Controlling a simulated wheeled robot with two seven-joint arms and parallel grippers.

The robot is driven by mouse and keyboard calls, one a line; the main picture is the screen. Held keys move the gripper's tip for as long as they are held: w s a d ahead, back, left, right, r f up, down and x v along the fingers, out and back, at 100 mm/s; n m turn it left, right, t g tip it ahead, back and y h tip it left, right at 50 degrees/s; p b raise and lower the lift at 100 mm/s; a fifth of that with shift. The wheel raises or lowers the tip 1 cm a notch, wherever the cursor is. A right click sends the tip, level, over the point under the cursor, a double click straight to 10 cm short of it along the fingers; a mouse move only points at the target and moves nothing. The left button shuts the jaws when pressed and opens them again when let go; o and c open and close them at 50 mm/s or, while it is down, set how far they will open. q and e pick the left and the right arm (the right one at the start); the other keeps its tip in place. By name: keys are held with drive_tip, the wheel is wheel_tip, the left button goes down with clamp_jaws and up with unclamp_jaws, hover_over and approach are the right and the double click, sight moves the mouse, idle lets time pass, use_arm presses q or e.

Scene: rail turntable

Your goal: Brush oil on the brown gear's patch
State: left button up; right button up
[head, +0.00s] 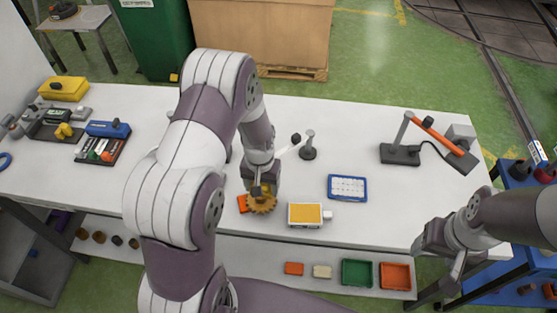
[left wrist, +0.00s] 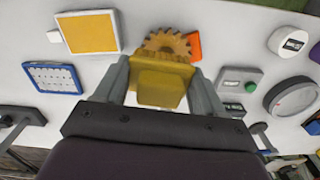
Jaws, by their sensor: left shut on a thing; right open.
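The brown gear (head: 263,206), golden-brown and toothed, is at the front middle of the white table; it also shows in the left wrist view (left wrist: 167,42). My left gripper (head: 262,188) is right above it, fingers pointing down. In the left wrist view it (left wrist: 160,85) is shut on a yellow block (left wrist: 160,84), which hides part of the gear. I cannot tell whether block and gear touch. An orange piece (head: 243,203) lies beside the gear, partly covered. I cannot make out an oil patch or a brush. My right gripper (head: 456,268) is open and empty by the front right edge.
A white box with a yellow-orange top (head: 305,214) stands just right of the gear. A blue-framed tray (head: 347,188), a small grey stand (head: 308,150) and an orange-armed lamp (head: 430,128) are further right. Parts and tools crowd the left end. The table's front right is clear.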

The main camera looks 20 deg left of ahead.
sight(258, 212)
use_arm(q)
drive_tip(key=shift+s+a+f+n+p, duration=0.2)
drive_tip(key=shift+s+f+n, duration=0.05)
drive_tip(key=shift+s+f, duration=0.4)
drive_tip(key=shift+s+a+f+n+p, duration=0.15)
drive_tip(key=shift+s+a+f+n, duration=0.1)
drive_tip(key=shift+s+f, duration=0.3)
use_arm(e)
wheel_tip(258, 212, up, 3)
drive_tip(key=shift+f, duration=0.2)
use_arm(q)
drive_tip(key=shift+s+r, duration=0.1)
drive_tip(key=shift+s, duration=0.05)
wheel_tip(258, 212, down, 6)
drive_tip(key=b, duration=0.4)
drive_tip(key=shift+r, duration=0.1)
use_arm(e)
wheel_tip(258, 212, down, 4)
drive_tip(key=shift+f, duration=0.25)
use_arm(q)
drive_tip(key=shift+f+b, duration=0.6)
drive_tip(key=shift+b, duration=0.15)
use_arm(e)
drive_tip(key=shift+f, duration=0.45)
use_arm(q)
drive_tip(key=shift+w, duration=0.45)
use_arm(e)
drive_tip(key=shift+f, duration=0.1)
